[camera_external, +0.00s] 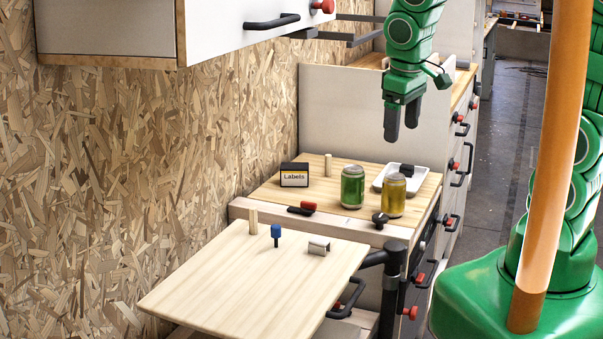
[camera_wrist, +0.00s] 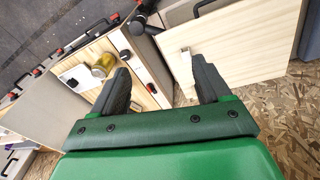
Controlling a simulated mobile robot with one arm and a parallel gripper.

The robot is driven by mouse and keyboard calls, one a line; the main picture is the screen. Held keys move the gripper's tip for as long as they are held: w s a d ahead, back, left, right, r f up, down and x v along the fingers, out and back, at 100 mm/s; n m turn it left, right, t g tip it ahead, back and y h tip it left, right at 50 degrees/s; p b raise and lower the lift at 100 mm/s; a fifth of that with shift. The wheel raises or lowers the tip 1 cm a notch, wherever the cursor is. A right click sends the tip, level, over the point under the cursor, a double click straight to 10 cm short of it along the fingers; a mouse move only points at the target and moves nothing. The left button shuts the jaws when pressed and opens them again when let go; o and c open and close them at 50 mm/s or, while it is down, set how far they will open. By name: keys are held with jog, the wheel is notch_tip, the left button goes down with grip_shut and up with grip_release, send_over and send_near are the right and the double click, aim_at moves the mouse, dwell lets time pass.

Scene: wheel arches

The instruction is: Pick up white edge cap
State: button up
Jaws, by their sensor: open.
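A small whitish, channel-shaped piece, which looks like the white edge cap (camera_external: 319,246), lies on the light wooden fold-out table (camera_external: 235,290) near its back right side. In the wrist view a small pale piece (camera_wrist: 186,51), likely the same cap, shows near the table's edge between my fingers. My gripper (camera_external: 402,124) is open and empty, pointing down, high above the counter and behind the table. In the wrist view its two dark fingers (camera_wrist: 165,82) are spread wide. Nothing is between the fingers at their own height.
A blue-topped peg (camera_external: 276,234) and wooden peg (camera_external: 253,221) stand near the cap. The counter behind holds a green jar (camera_external: 352,187), a yellow jar (camera_external: 394,195), a white tray (camera_external: 427,179) and a labels box (camera_external: 295,175). A cabinet (camera_external: 255,28) overhangs at upper left.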

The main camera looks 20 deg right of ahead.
jog(key=w+a+f+n+h, duration=0.1)
jog(key=w+a+f, duration=0.1)
jog(key=n+t+h, duration=0.7)
jog(key=n+h, duration=0.2)
jog(key=n, duration=0.5)
send_over(319, 239)
jog(key=s+a, duration=0.3)
jog(key=s, duration=0.1)
notch_tip(319, 239, down, 12)
jog(key=a+f+n, duration=0.1)
jog(key=f, duration=0.3)
jog(key=a+f+n, duration=0.1)
jog(key=f+n, duration=0.1)
jog(key=f, duration=0.2)
jog(key=s+a+f+n, duration=0.1)
jog(key=f, duration=0.3)
jog(key=shift+s+a+n, duration=0.1)
jog(key=shift+a+n, duration=0.15)
jog(key=shift+n, duration=0.15)
jog(key=shift+f, duration=0.45)
jog(key=shift+x, duration=3.85)
